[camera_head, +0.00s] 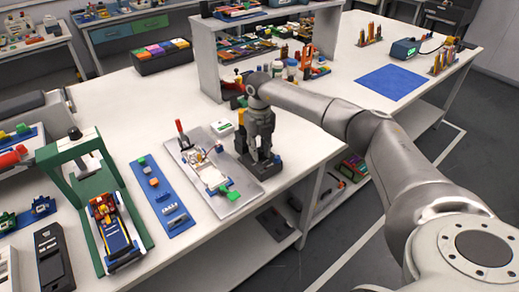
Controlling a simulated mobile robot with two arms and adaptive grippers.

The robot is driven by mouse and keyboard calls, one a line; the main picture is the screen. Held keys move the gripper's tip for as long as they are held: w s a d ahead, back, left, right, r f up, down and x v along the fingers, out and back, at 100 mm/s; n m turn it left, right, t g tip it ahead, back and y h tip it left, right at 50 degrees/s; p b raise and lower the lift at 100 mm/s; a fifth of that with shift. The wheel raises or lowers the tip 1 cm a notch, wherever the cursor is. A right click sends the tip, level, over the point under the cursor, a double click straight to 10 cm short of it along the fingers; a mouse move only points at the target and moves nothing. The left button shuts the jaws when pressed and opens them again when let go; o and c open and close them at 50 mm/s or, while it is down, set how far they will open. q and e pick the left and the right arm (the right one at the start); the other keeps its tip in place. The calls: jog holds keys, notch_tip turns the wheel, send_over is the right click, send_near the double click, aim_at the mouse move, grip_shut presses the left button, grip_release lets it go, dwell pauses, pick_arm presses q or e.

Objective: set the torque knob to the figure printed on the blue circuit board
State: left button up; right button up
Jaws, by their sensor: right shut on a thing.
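My right gripper (261,152) points down at the front edge of the white bench, just right of a light grey plate. It is shut on a small part at the dark device (244,157) below it. The fingers mostly hide that part, so I cannot tell for sure that it is the torque knob, nor read its setting. A blue board-like strip (165,196) lies left of the plate; I cannot tell if it is the circuit board. No printed figure is readable. My left gripper is not in view.
The grey plate (243,193) carries a red-handled clamp and small parts. A green press frame (93,197) stands farther left. Behind my gripper is a grey shelf (206,62) with bottles beside it.

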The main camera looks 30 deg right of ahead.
aim_at(260, 151)
dwell(0.5)
jog(key=o, duration=1.1)
jog(key=shift+c, duration=0.2)
jog(key=shift+r, duration=0.1)
notch_tip(260, 151, up, 12)
